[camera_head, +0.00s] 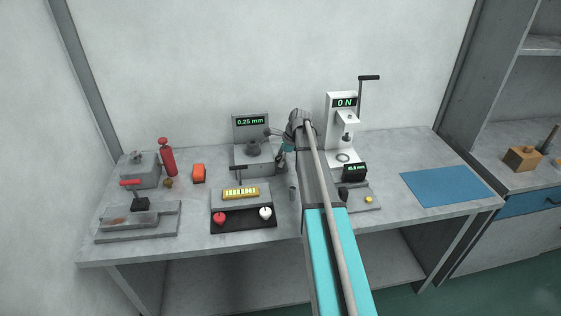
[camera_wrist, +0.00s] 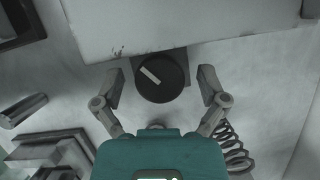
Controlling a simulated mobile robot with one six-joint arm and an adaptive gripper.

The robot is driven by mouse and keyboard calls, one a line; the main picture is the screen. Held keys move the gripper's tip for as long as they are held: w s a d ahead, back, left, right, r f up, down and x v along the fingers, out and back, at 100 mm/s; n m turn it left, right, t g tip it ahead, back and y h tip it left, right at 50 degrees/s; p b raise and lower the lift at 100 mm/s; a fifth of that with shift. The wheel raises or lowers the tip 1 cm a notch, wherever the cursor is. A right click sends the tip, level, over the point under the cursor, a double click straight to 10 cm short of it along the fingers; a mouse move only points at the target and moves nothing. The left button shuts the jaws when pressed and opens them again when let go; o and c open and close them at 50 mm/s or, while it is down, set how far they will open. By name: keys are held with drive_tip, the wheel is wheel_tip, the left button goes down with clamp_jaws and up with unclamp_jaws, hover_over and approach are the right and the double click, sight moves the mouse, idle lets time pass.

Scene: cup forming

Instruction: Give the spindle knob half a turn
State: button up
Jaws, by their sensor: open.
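The spindle knob (camera_wrist: 162,80) is a round black dial with a white pointer bar, seen face-on in the wrist view. The bar slants from upper left to lower right. My gripper (camera_wrist: 160,75) is open, with one finger on each side of the knob and a gap showing on both sides. In the head view my gripper (camera_head: 283,152) is beside the right side of the grey machine (camera_head: 245,130) with the 0.25 mm display. My arm covers part of that area, and I cannot make out the knob there.
A white press (camera_head: 341,130) with a 0 N display stands to the right. A black tray (camera_head: 243,219) with a red and a white piece lies in front. A red bottle (camera_head: 168,160) stands left. The blue mat (camera_head: 447,187) at the right is bare.

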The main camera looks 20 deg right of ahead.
drive_tip(key=c, duration=1.1)
drive_tip(key=shift+c, duration=0.2)
drive_tip(key=shift+n, duration=0.3)
drive_tip(key=shift+w+n+g, duration=0.1)
drive_tip(key=shift+n+g, duration=0.4)
drive_tip(key=shift+n, duration=0.6)
drive_tip(key=shift+n+g, duration=0.6)
drive_tip(key=shift+n, duration=1)
